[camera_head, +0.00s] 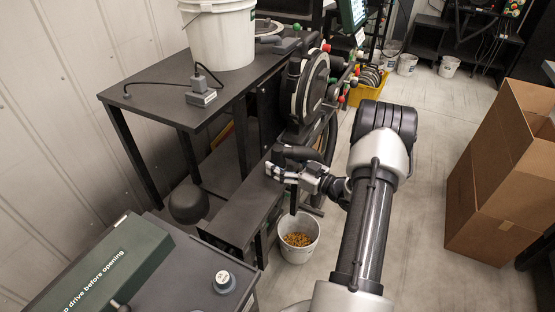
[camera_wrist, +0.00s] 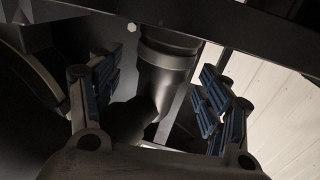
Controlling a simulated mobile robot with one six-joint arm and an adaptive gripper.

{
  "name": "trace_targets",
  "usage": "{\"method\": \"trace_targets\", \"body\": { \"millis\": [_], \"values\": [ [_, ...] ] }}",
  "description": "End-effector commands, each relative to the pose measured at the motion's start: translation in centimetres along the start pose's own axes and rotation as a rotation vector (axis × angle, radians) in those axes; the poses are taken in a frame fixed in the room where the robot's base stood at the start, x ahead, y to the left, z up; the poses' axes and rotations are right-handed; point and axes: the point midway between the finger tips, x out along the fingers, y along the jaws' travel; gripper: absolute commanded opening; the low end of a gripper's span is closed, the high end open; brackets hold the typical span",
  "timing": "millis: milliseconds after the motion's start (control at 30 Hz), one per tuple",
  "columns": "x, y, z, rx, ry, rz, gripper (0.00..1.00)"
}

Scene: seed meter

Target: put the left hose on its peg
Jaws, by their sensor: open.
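My gripper (camera_head: 278,172) is at the front of the seed meter stand, beside a dark hose (camera_head: 300,153). In the wrist view my gripper (camera_wrist: 158,95) is open, with blue-padded fingers apart on both sides. A dark grey tube with a wider collar, which looks like the hose (camera_wrist: 166,75), lies between the fingers, with a gap visible to the right finger. The seed meter (camera_head: 312,88) is a round dark disc housing with a pale ring, above and behind my gripper. I cannot make out the hose's peg in either view.
A white bucket of seed (camera_head: 298,240) stands on the floor below my gripper. A dark bench (camera_head: 150,88) with a white bucket (camera_head: 222,35) is at left. A dark green box (camera_head: 95,265) lies front left. A cardboard box (camera_head: 500,170) is at right; floor between is clear.

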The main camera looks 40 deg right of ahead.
Motion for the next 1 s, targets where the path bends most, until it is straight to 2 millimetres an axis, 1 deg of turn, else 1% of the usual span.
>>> {"method": "trace_targets", "body": {
  "millis": [33,100,300,400,500,667,1000],
  "values": [
    [-1.1,0.2,-0.1,0.000,0.001,0.006,0.71],
    [-2.6,0.2,-0.1,0.000,0.002,0.007,0.71],
    [-6.9,0.1,-0.1,0.000,0.002,0.006,0.71],
    [-8.5,0.1,-0.1,-0.001,0.002,0.004,0.71],
    [-9.6,0.1,-0.1,-0.002,0.002,0.002,0.71],
    [-10.3,0.0,-0.1,-0.001,0.002,0.001,0.71],
    [-10.3,0.0,-0.1,-0.001,0.002,0.000,0.71]
  ]
}}
